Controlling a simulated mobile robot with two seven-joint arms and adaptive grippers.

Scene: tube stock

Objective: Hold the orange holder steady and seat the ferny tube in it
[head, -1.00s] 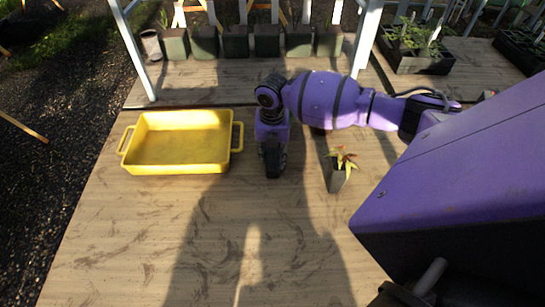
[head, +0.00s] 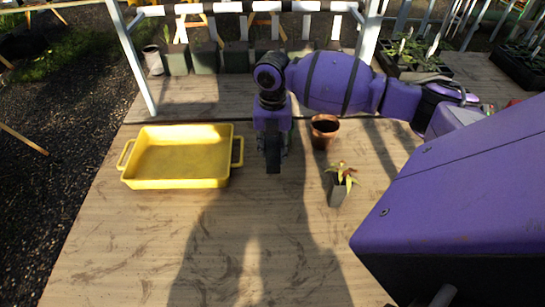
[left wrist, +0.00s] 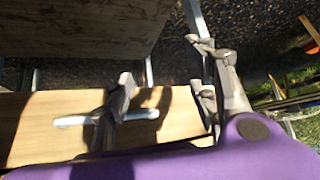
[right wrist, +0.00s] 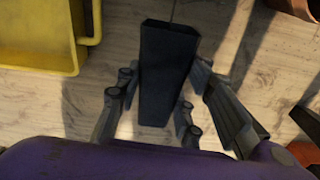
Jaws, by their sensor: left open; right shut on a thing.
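My right gripper (head: 273,160) is shut on a dark, square, tapered tube (right wrist: 166,75), seen between its fingers in the right wrist view. Whether this tube carries a plant is hidden. A grey tube with a spiky green, yellow and reddish plant (head: 339,186) stands upright on the table, right of that gripper. A brown-orange round pot (head: 324,132) stands behind it. I cannot tell whether either is the task's tube or holder. My left gripper (left wrist: 165,92) is open and empty in the left wrist view, and outside the head view.
A yellow two-handled tray (head: 180,184) lies left of my right gripper on the wooden table (head: 120,255). Several dark pots (head: 205,58) line the back between white metal posts. A black plant tray (head: 420,68) sits back right. The front of the table is clear.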

